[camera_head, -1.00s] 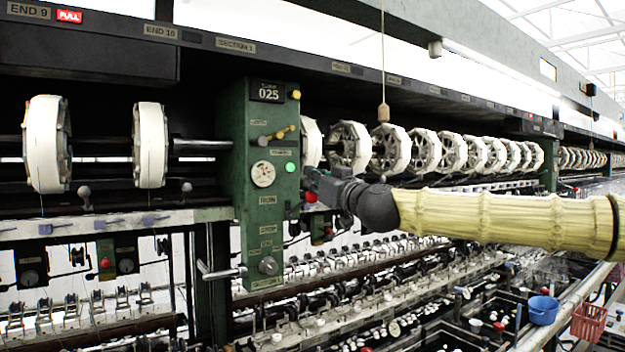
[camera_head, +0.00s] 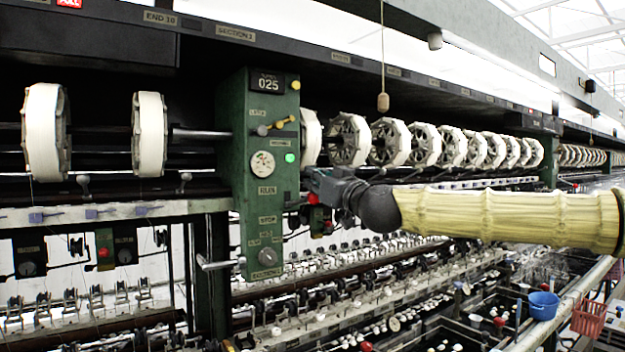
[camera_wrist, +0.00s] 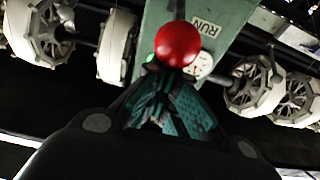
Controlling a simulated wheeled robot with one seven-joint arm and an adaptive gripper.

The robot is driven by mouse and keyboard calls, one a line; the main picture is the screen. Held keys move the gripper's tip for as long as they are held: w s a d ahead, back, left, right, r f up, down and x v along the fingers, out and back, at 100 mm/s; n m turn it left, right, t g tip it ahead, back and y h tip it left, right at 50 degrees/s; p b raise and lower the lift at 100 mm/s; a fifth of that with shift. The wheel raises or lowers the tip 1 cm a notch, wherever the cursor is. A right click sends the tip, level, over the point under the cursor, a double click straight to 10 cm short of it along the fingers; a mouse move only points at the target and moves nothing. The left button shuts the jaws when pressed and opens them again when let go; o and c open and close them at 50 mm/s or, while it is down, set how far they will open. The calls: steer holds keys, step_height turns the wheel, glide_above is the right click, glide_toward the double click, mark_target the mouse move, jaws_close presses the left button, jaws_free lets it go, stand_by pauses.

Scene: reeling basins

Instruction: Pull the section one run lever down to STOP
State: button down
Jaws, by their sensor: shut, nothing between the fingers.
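A green control panel (camera_head: 232,150) carries a RUN label (camera_head: 267,190) and a STOP label (camera_head: 267,220) below it. A red ball knob (camera_head: 313,199), apparently the run lever's end, shows at the panel's right side, close to RUN height. In the wrist view the red knob (camera_wrist: 178,44) is just beyond my fingertips, in front of the panel. My gripper (camera_head: 311,179) is shut and empty, right by the knob; its fingers also show in the wrist view (camera_wrist: 170,82). I cannot tell whether they touch the knob.
A green light (camera_head: 290,158) glows on the panel. White reels (camera_head: 390,141) line the machine on both sides of it. A metal handle (camera_head: 214,264) juts out at the panel's lower left. A wooden pull (camera_head: 383,102) hangs above my arm. A blue bucket (camera_head: 543,305) stands lower right.

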mark_target(315, 198)
steer(key=shift+s+d+f+b, duration=0.1)
steer(key=shift+f+b, duration=0.25)
steer(key=shift+f, duration=0.15)
steer(key=shift+s+d+f+b, duration=0.1)
steer(key=shift+f+b, duration=0.25)
steer(key=shift+f, duration=0.15)
steer(key=shift+f+b, duration=1.25)
steer(key=shift+f, duration=0.05)
steer(key=shift+r+p, duration=0.4)
steer(key=shift+r, duration=0.45)
steer(key=b+v, duration=0.4)
steer(key=v, duration=1.2)
steer(key=shift+s, duration=0.1)
